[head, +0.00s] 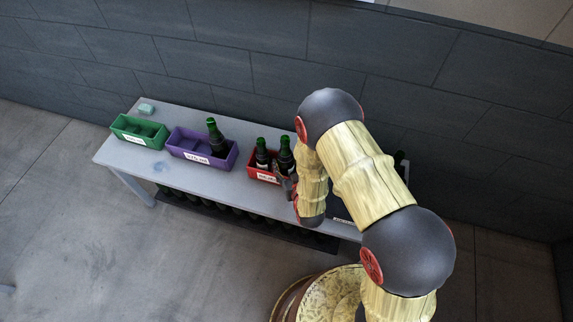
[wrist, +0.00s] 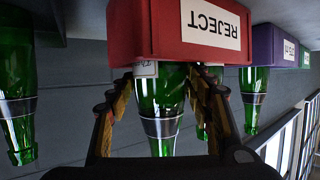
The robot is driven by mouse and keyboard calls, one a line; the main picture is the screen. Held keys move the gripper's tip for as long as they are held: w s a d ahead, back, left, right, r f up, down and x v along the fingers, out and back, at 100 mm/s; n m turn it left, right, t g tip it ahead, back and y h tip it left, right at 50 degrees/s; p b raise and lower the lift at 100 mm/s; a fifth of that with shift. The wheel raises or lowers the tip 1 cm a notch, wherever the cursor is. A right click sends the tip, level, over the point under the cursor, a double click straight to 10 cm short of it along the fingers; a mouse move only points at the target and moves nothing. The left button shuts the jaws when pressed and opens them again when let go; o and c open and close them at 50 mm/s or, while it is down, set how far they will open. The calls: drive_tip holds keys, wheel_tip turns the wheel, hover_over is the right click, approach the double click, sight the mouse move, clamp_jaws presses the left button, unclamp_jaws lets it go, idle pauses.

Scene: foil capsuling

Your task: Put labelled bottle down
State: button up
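The labelled bottle (wrist: 160,105) is dark green glass with a dark band on its neck and part of a pale printed label showing. It stands upright in the red REJECT crate (wrist: 135,32), its lower part hidden by the front wall; whether its base touches the floor cannot be told. In the wrist view, which is upside down, my gripper (wrist: 160,78) has a finger on each side of the bottle, tips against it. In the head view the bottle (head: 285,153) is at the right end of the crate (head: 254,173), with my gripper (head: 287,184) in front, partly hidden by my arm.
A second bottle (head: 262,154) stands beside it in the red crate. To the left are a purple crate (head: 214,164) with one bottle (head: 215,137) and a green crate (head: 130,138), all on a grey table (head: 150,172). A wall runs close behind. Another bottle (wrist: 16,110) shows at the wrist view's left.

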drive_tip(key=o, duration=0.4)
drive_tip(key=shift+r, duration=0.25)
drive_tip(key=p+v, duration=0.4)
drive_tip(key=v, duration=0.8)
drive_tip(key=w+d+r+m+g+h, duration=0.1)
drive_tip(key=w+r+g, duration=0.1)
drive_tip(key=w+r, duration=0.7)
drive_tip(key=s+d+r+g, duration=0.15)
drive_tip(key=d+r, duration=0.25)
drive_tip(key=r, duration=0.8)
drive_tip(key=s+d+r+m+g+h, duration=0.1)
drive_tip(key=s+d+r, duration=0.3)
drive_tip(key=s+r, duration=0.4)
drive_tip(key=s+d+r+g+h, duration=0.1)
drive_tip(key=s+d+r+g, duration=0.2)
drive_tip(key=s+r, duration=0.6)
drive_tip(key=s+d, duration=0.1)
drive_tip(key=s, duration=0.6)
drive_tip(key=shift+s+r+m, duration=0.25)
drive_tip(key=shift+m, duration=0.15)
